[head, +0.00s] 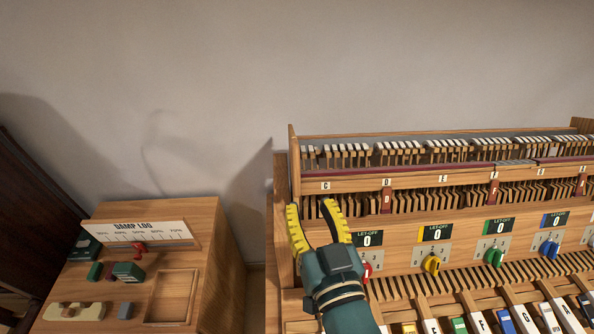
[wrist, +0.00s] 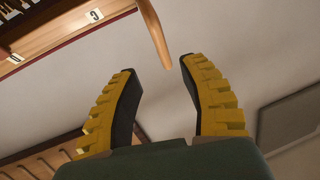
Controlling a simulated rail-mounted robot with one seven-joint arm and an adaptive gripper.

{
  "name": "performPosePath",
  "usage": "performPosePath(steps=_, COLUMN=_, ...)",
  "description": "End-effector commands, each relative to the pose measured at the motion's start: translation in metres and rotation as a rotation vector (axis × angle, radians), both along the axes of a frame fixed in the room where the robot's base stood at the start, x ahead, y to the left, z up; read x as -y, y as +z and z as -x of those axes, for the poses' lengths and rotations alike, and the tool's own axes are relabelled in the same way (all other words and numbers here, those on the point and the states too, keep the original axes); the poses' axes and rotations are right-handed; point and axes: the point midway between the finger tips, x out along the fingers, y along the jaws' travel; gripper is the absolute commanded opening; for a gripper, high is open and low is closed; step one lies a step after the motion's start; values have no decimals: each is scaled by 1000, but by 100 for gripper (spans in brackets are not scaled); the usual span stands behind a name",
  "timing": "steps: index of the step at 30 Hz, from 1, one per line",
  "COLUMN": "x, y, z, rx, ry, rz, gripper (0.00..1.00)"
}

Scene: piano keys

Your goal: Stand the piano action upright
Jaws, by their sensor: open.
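The piano action (head: 410,180) is a long wooden frame with rows of hammers and lettered labels, behind the dial panel. How far it leans I cannot tell. Its left end has a tall wooden end post (head: 294,165). My gripper (head: 312,205), with yellow ridged fingers, is open and empty in front of the action's left end, near that post. In the wrist view, the fingers of my gripper (wrist: 160,68) are spread, and a wooden post (wrist: 155,35) shows just beyond the gap between the tips. Contact with the post is not visible.
Below the action are let-off dials, red (head: 367,270), yellow (head: 432,264), green (head: 494,257) and blue (head: 550,250), and lettered keys at the front. A wooden stand (head: 215,260) at left carries a damp log scale (head: 140,232) and small parts. The wall behind is bare.

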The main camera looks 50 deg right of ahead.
Motion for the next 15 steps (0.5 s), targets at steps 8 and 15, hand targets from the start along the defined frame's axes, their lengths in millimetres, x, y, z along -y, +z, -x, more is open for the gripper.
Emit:
performPosePath(steps=8, x=36, y=1, z=-55, rx=0, ry=-1, rz=0, gripper=43)
performPosePath(steps=15, x=48, y=0, z=-77, rx=-1, ry=1, rz=0, gripper=43)
